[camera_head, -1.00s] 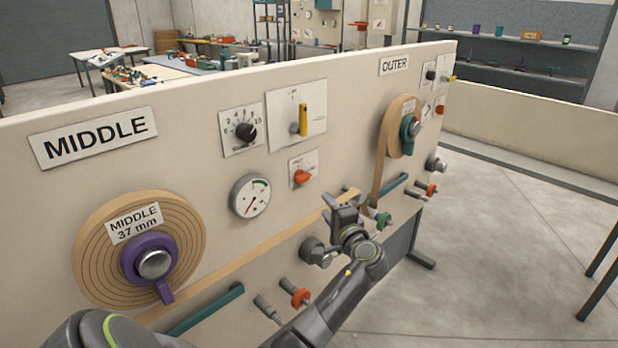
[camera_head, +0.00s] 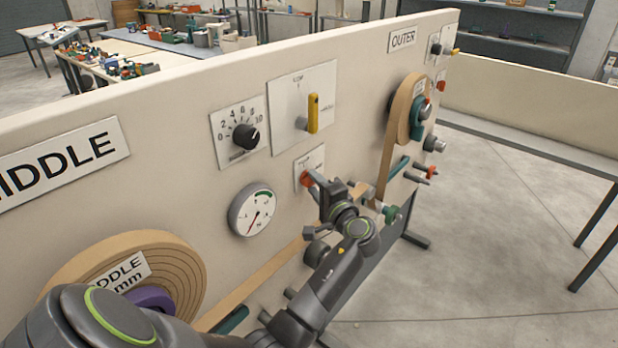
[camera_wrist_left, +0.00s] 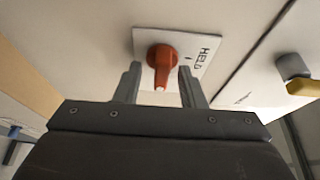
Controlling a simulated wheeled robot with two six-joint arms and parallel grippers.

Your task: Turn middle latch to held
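The middle latch (camera_head: 306,179) is a red-orange knob on a white plate, below the yellow lever on the board. In the left wrist view the red knob (camera_wrist_left: 162,58) sits on its plate with its pointer toward my gripper, and the word HELD is printed to the right of it. My left gripper (camera_head: 322,198) is right at the latch in the head view, partly covering its plate. In the left wrist view the left gripper (camera_wrist_left: 160,88) is open, its fingers on either side of the knob's pointer end, with gaps visible. My right gripper is not in view.
Close by on the board are a yellow lever (camera_head: 313,113), a black dial knob (camera_head: 246,137) and a round gauge (camera_head: 252,210). A tan strip (camera_head: 262,281) runs below from the middle roll (camera_head: 186,262).

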